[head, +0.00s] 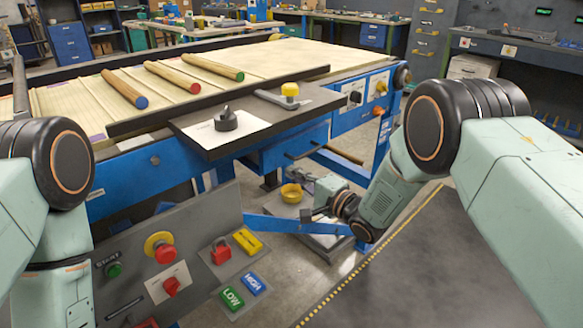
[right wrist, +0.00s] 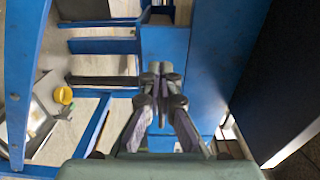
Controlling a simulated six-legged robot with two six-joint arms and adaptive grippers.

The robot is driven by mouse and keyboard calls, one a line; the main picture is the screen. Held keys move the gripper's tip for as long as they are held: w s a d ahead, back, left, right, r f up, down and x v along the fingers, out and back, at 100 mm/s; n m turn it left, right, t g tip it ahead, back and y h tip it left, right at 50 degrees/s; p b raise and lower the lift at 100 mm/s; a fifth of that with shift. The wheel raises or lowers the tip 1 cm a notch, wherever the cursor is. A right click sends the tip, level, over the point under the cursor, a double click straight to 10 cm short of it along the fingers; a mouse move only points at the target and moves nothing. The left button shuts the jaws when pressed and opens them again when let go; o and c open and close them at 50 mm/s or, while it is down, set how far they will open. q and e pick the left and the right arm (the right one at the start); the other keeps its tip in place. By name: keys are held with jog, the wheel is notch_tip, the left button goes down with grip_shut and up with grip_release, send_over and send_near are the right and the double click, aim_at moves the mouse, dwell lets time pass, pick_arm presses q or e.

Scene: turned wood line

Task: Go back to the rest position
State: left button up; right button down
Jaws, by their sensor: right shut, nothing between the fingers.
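My right gripper (head: 304,179) is low beside the blue table frame, below the control shelf, small and partly hard to make out in the head view. In the right wrist view its fingers (right wrist: 161,70) are together and hold nothing, in front of blue frame members. My right arm hangs bent, with its forearm folded in under the table edge. My left arm shows only as links at the left edge of the head view; its gripper is out of view.
The blue-framed table (head: 135,178) carries several wooden rods, including a green-ended one (head: 215,67). A grey shelf (head: 318,97) juts out towards me. A slanted button panel (head: 135,285) stands low at left. A yellow cup (head: 291,193) is close to the right gripper. Dark floor mat (head: 390,280) lies clear at right.

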jog(key=p+v, duration=0.1)
jog(key=v, duration=0.6)
jog(key=s+d+f+n+g+h, duration=0.3)
jog(key=s+d+f+n+h, duration=0.1)
jog(key=s+f, duration=0.45)
jog(key=s+d+f+n+g+h, duration=0.3)
jog(key=s+d+f+n+h, duration=0.1)
jog(key=s+f, duration=0.45)
jog(key=s+d+f+n+g+h, duration=0.1)
jog(key=s+g, duration=0.3)
jog(key=s, duration=0.9)
jog(key=s+d+f+n+g+h, duration=0.1)
jog(key=s+g, duration=0.3)
jog(key=s, duration=1)
jog(key=shift+s+d+f+h, duration=0.3)
jog(key=shift+d+f+h, duration=0.2)
jog(key=shift+d+f, duration=0.15)
jog(key=shift+w, duration=0.15)
